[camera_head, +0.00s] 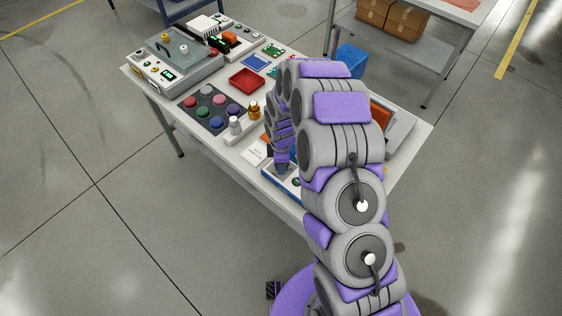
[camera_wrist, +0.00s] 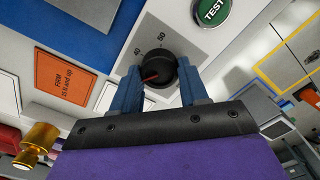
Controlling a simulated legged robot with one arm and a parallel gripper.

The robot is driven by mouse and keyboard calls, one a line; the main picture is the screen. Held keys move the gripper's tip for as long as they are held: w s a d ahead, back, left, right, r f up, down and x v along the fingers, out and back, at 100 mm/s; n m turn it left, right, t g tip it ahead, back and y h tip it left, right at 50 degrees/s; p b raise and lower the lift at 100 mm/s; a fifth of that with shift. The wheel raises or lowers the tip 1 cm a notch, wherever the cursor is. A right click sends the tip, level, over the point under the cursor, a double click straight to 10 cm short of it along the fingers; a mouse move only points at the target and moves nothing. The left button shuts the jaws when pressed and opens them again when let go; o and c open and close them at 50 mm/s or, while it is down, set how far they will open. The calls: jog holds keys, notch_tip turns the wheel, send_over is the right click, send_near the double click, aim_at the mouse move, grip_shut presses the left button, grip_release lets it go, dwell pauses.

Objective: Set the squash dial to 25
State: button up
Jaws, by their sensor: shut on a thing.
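In the wrist view a round black dial (camera_wrist: 156,66) with a red pointer line sits on a pale panel (camera_wrist: 152,33). The numbers 40 and 50 show above it; the rest of its scale is hidden. The red line lies slanted, its outer end toward the lower left. My gripper (camera_wrist: 159,71) has its two blue fingers on either side of the dial, shut on it. In the head view my gripper (camera_head: 282,166) reaches down to the table's near edge, and the dial is hidden there.
A green TEST button (camera_wrist: 212,10) sits right of the dial. An orange label (camera_wrist: 64,75) lies left.

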jog(key=shift+w+r+n, duration=0.1)
jog(key=shift+w+n, duration=0.1)
jog(key=shift+n, duration=0.4)
jog(key=o, duration=1.1)
jog(key=shift+s, duration=0.1)
jog(key=shift+c, duration=0.2)
notch_tip(320, 180, up, 17)
jog(key=p, duration=0.1)
jog(key=shift+a, duration=0.15)
jog(key=shift+r, duration=0.1)
